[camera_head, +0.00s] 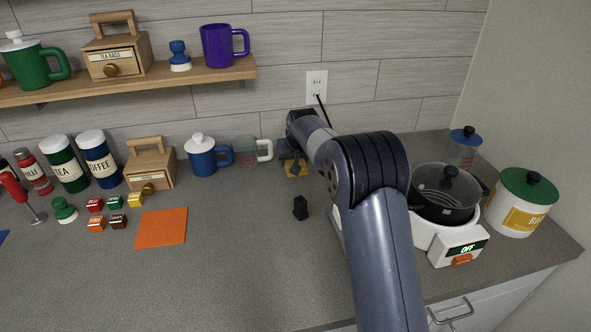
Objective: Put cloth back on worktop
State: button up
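An orange square cloth (160,228) lies flat on the grey worktop (235,270), left of centre. A small part of a blue item (3,236) shows at the left edge; I cannot tell if it is a cloth. My arm reaches over the worktop to the back, and its end, my gripper (293,160), points down near the wall, right of a clear mug. A small yellow patch (297,170) shows at the gripper's end; I cannot tell what it is or whether it is held. The fingers are too small to make out.
A white stove (437,240) with a black pot (446,195) stands right of my arm, beside a green-lidded canister (521,203). Canisters, a blue mug (202,158), a clear mug (247,152) and small coloured blocks (96,205) stand at left. A small black object (300,208) stands mid-worktop. The front middle is clear.

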notch_tip(320, 180, down, 4)
jog(key=shift+f, duration=0.1)
jog(key=shift+f, duration=0.2)
jog(key=o, duration=0.9)
jog(key=shift+s+r, duration=0.1)
jog(key=shift+r, duration=0.3)
jog(key=b+v, duration=0.1)
jog(key=v, duration=1)
jog(key=shift+s+r, duration=0.2)
jog(key=shift+r, duration=0.05)
